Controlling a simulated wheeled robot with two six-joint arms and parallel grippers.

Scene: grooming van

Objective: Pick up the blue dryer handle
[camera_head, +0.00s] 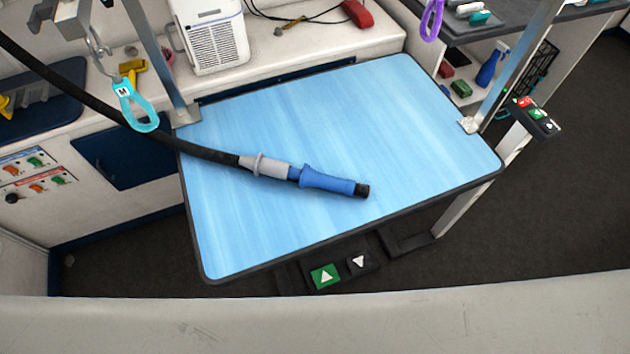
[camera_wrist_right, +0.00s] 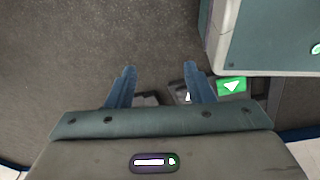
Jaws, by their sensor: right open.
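The handle is not in that view. My left gripper is in neither view.
Metal posts (camera_head: 160,60) rise at the back corners. A green arrow pedal (camera_head: 325,276) lies below the front edge and shows in the wrist view (camera_wrist_right: 231,86).

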